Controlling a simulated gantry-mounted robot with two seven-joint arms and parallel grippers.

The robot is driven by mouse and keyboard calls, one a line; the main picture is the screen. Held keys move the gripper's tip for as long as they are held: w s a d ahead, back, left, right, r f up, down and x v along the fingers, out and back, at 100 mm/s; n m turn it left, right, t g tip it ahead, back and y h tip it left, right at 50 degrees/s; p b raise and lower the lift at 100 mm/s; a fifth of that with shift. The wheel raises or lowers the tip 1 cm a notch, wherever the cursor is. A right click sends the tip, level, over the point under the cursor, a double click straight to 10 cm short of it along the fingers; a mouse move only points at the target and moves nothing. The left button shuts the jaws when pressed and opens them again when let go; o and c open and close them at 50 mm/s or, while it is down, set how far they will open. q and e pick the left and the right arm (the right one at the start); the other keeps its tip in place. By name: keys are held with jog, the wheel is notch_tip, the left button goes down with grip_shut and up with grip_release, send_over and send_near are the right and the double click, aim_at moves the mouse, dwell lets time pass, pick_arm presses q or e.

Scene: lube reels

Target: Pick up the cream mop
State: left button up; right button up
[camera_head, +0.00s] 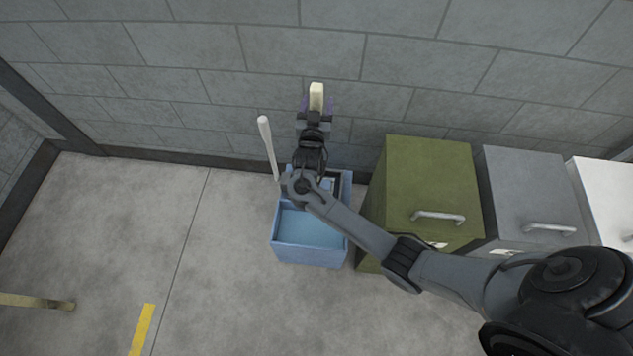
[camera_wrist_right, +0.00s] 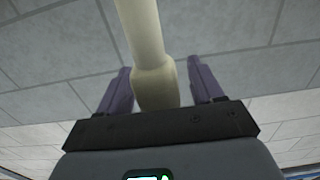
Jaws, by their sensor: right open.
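The cream mop shows as a cream handle (camera_head: 316,93) whose end is at my right gripper (camera_head: 316,105), in front of the grey wall. In the right wrist view the cream handle (camera_wrist_right: 146,40) passes between the two purple fingers of the right gripper (camera_wrist_right: 160,72). The fingers stand apart, with a gap visible on both sides of the handle's thicker end. The lower part of the mop is hidden in the head view behind my right wrist, if it runs that way. My left gripper is not in view.
A blue mop bucket (camera_head: 310,250) stands below my right forearm, with a pale stick (camera_head: 266,140) rising at its left. Green (camera_head: 430,180), grey (camera_head: 525,190) and white (camera_head: 605,190) bins line the right. A wooden pole (camera_head: 38,301) is at lower left.

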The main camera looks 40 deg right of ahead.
jog(key=c, duration=1.1)
grip_shut()
jog(key=shift+r, duration=0.25)
